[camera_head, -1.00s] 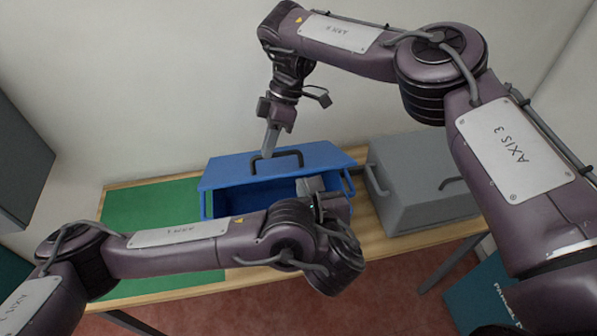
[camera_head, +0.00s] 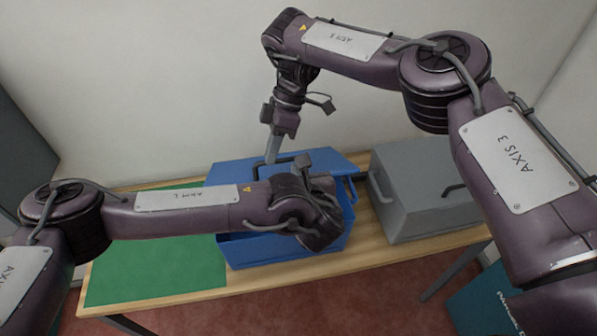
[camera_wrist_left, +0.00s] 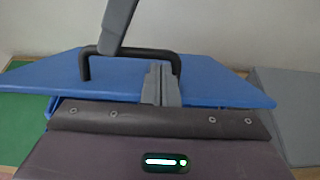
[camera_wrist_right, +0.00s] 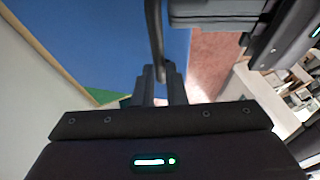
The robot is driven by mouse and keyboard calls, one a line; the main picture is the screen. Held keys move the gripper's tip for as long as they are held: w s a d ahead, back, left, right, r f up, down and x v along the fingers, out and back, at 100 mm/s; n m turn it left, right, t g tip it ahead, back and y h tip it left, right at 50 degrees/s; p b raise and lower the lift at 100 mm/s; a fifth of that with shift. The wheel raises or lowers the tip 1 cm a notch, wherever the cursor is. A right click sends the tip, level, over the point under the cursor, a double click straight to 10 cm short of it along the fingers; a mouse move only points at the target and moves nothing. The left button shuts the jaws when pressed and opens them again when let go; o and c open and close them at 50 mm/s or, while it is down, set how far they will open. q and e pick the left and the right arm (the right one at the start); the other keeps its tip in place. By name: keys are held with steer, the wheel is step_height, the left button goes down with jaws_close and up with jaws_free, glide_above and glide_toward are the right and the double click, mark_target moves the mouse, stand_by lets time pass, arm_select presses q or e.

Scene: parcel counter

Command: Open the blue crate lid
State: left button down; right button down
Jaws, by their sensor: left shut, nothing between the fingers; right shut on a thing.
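The blue crate (camera_head: 285,248) stands on the table with its lid (camera_head: 228,172) partly raised, tilted up at the front over a gap. My right gripper (camera_head: 269,161) is shut on the black lid handle (camera_wrist_left: 130,53); in the right wrist view its fingers (camera_wrist_right: 160,85) close around the bar. My left gripper (camera_wrist_left: 160,82) is shut and empty, at the lid's front edge, just right of the handle's middle in the left wrist view. I cannot tell whether it touches the lid. My left wrist covers much of the crate opening in the head view.
A closed grey crate (camera_head: 428,190) stands close to the right of the blue one. A green mat (camera_head: 155,270) covers the left of the wooden table and is clear. The wall (camera_head: 180,80) is close behind the table.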

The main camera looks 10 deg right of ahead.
arm_select(q)
steer(key=shift+w+r, duration=0.5)
steer(key=shift+r, duration=0.15)
arm_select(e)
steer(key=c, duration=1.5)
jaws_free()
arm_select(q)
steer(key=shift+f, duration=0.1)
arm_select(e)
steer(key=shift+r, duration=0.1)
